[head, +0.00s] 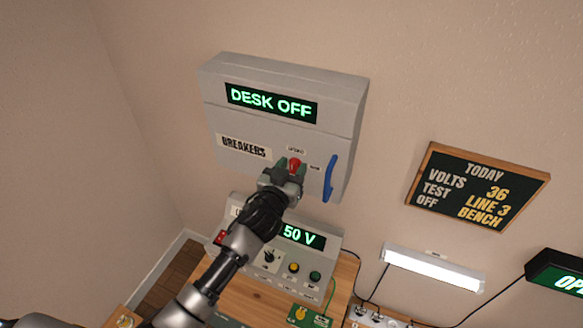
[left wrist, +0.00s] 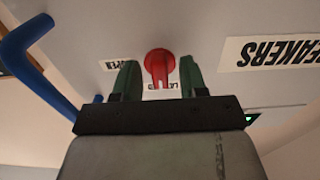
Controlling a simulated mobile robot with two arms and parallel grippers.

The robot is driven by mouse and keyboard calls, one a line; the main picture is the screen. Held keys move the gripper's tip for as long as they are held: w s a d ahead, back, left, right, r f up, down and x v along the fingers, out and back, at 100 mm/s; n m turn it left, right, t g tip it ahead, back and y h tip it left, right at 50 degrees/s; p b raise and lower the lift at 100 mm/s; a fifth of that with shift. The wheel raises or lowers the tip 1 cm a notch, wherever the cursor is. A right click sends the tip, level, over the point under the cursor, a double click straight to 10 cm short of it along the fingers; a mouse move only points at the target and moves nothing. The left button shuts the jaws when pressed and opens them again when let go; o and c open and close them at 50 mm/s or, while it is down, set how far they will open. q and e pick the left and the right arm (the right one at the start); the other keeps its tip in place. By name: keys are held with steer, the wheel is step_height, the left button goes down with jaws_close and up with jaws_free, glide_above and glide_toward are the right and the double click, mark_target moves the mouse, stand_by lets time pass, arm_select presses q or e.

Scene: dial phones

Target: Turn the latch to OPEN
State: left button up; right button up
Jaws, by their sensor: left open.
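The red latch (head: 294,164) sits on the front of the grey breaker box (head: 228,172). It also shows in the left wrist view (left wrist: 158,63), where its fin points at the LATCHED label (left wrist: 152,86). The OPEN label (head: 315,167) is right of the latch in the head view. My left gripper (head: 291,170) is open, with its green fingers on either side of the latch; in the left wrist view, gaps show between the latch and both fingers (left wrist: 158,80). My right gripper is not in view.
A blue handle (head: 329,178) stands out from the box door, right of the latch. The box display (head: 271,103) reads DESK OFF. Below is a grey console (head: 325,262) on a wooden desk (head: 345,272). A chalkboard (head: 478,187) and a lamp (head: 433,270) are to the right.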

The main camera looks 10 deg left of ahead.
arm_select(q)
steer(key=c, duration=0.6)
